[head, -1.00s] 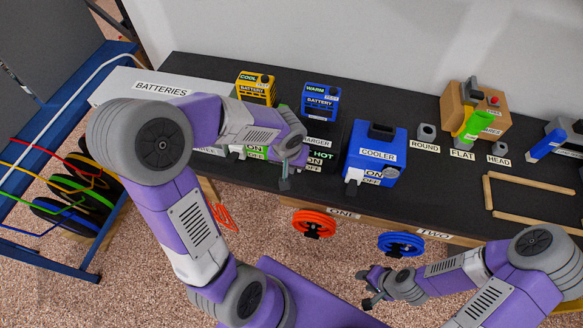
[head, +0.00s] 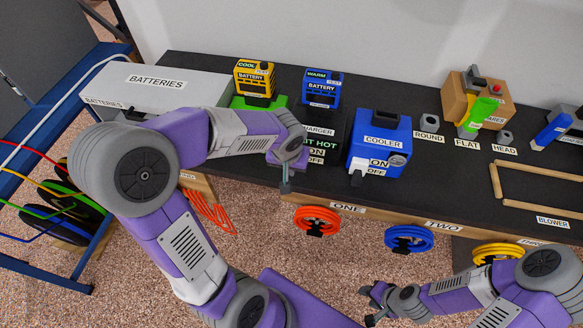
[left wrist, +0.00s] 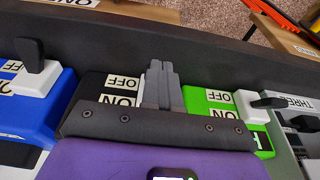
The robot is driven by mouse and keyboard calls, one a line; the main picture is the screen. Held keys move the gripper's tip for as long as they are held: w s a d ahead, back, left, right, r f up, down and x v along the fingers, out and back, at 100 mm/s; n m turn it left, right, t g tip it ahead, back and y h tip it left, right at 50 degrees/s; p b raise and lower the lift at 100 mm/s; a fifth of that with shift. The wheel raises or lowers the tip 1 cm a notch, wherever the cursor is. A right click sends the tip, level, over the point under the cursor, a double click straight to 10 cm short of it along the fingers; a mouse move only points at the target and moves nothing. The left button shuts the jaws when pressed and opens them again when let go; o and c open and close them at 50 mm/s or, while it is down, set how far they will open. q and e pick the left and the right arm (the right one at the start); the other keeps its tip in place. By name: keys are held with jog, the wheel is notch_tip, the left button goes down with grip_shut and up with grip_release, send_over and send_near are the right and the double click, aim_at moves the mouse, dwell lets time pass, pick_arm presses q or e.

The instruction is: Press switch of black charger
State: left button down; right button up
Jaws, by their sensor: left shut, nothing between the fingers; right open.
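The black charger (head: 338,140) stands on the dark bench, left of the blue cooler, partly hidden by my left arm in the head view. Its HOT, ON and OFF labels show there. In the left wrist view the black charger (left wrist: 92,88) lies between the blue cooler and the green charger. My left gripper (head: 285,187) is shut and empty at the charger's front. In the left wrist view its fingers (left wrist: 161,85) are beside the ON and OFF labels and hide most of the switch; a small white sliver shows beside them. Contact cannot be told. My right gripper (head: 371,303) is open, low before the bench.
The blue cooler (head: 368,148) with a white switch stands close to the right. The green charger (left wrist: 222,100) with its white switch (left wrist: 262,101) is close on the other side. A grey batteries case (head: 115,88) is at the left. Cable reels hang below the bench edge.

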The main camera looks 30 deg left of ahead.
pick_arm(q)
jog(key=shift+s+d+f+b, duration=0.1)
jog(key=shift+s+f+b, duration=0.2)
jog(key=shift+f+b, duration=0.6)
jog(key=shift+r, duration=0.1)
pick_arm(e)
notch_tip(320, 180, down, 2)
jog(key=shift+f, duration=0.15)
pick_arm(q)
jog(key=shift+r, duration=0.1)
jog(key=shift+r+p, duration=0.7)
jog(key=shift+r, duration=0.05)
pick_arm(e)
jog(key=shift+r, duration=0.6)
pick_arm(q)
jog(key=shift+r, duration=0.1)
pick_arm(e)
jog(key=shift+r, duration=0.1)
pick_arm(q)
jog(key=s+d+r+p, duration=0.3)
jog(key=s+r+p, duration=0.2)
jog(key=s+r, duration=0.4)
jog(key=shift+d, duration=0.15)
pick_arm(e)
notch_tip(320, 180, up, 5)
jog(key=shift+s+a+f, duration=0.1)
jog(key=shift+s, duration=0.05)
